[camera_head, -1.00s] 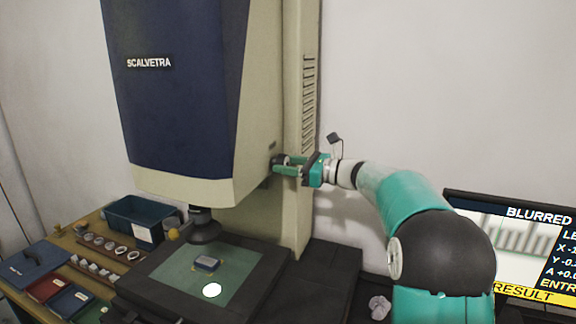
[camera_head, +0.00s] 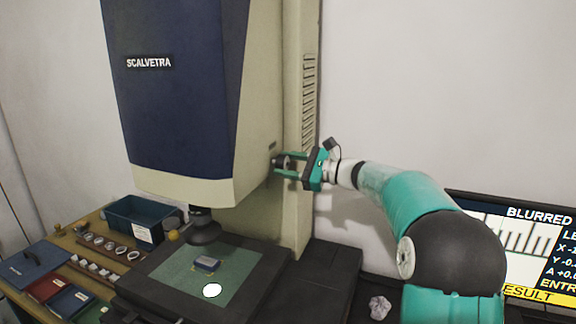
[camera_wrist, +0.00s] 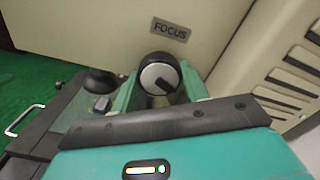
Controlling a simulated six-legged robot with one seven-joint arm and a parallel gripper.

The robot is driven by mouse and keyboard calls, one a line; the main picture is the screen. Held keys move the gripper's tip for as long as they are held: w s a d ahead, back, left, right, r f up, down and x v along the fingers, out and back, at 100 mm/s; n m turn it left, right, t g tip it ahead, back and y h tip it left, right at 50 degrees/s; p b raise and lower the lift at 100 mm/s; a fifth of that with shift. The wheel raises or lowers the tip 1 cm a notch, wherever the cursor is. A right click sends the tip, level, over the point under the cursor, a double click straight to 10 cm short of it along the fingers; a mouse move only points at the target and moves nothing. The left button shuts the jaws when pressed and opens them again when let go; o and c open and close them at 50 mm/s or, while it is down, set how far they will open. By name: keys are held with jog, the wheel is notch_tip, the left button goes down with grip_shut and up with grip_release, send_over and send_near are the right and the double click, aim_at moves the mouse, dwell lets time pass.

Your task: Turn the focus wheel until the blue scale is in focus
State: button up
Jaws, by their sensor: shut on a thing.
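The focus wheel (camera_wrist: 158,76) is a black knob with a pale face and a dark pointer mark, under a FOCUS label (camera_wrist: 170,30) on the beige housing. It also shows on the side of the machine in the head view (camera_head: 281,162). My gripper (camera_head: 287,166) is shut on the wheel, with one green finger on each side of it; it also shows in the wrist view (camera_wrist: 160,92). The screen (camera_head: 515,240) at the right reads BLURRED and shows dark scale lines on white, cut off by the frame edge and partly behind my arm.
The stage (camera_head: 170,282) carries a small blue block (camera_head: 206,264) and a bright light spot below the lens (camera_head: 205,232). A blue bin (camera_head: 122,220), rings (camera_head: 98,241) and booklets (camera_head: 70,304) lie at the left. Crumpled paper (camera_head: 380,307) lies at the bottom.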

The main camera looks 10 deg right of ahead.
jog(key=shift+n, duration=0.8)
jog(key=o, duration=0.9)
jog(key=shift+s+d+r, duration=0.1)
jog(key=shift+o, duration=0.4)
jog(key=v, duration=1.3)
jog(key=shift+d, duration=0.3)
jog(key=shift+s, duration=0.15)
